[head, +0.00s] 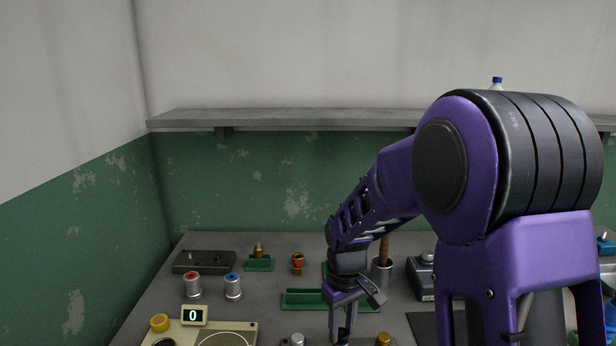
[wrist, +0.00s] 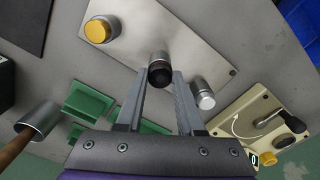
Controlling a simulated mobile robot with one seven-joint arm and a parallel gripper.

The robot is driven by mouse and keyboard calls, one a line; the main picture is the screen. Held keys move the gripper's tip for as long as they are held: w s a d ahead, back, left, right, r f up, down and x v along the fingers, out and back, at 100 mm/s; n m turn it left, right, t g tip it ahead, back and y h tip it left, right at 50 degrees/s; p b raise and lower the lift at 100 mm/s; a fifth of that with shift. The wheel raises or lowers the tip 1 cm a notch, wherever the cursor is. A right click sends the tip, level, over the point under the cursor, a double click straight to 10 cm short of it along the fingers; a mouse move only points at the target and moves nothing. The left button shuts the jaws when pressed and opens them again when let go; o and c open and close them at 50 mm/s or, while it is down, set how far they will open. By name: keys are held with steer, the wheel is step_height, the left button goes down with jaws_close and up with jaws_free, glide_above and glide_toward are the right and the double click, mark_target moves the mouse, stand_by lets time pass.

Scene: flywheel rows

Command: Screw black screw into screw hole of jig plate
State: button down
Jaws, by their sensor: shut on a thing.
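A pale jig plate (wrist: 192,42) lies on the table in the wrist view. A yellow-topped knob (wrist: 98,29) and a silver-topped knob (wrist: 203,95) stand on it. They also show in the head view, the yellow (head: 383,339) and the silver (head: 298,340), at the bottom edge. The black screw (wrist: 160,72), with a dark round top, is between the two fingertips of my gripper (wrist: 163,82), over the plate between the knobs. My gripper is shut on it. It also shows in the head view (head: 341,338), pointing down. The screw hole is hidden; I cannot tell how deep the screw sits.
A beige device with a "0" display (head: 194,315) stands left of my gripper. Red (head: 193,285) and blue (head: 233,286) spools, a green tray (head: 300,300) and a metal cup with a wooden handle (head: 381,270) stand behind. A shelf (head: 290,120) runs along the back wall.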

steer(key=shift+m, duration=2.5)
steer(key=shift+m, duration=0.6)
steer(key=m, duration=0.4)
steer(key=shift+p, duration=0.35)
steer(key=shift+r+m+p, duration=0.1)
steer(key=shift+m+p, duration=0.35)
steer(key=shift+m, duration=0.75)
steer(key=m, duration=0.2)
steer(key=shift+m, duration=0.3)
steer(key=shift+p, duration=0.35)
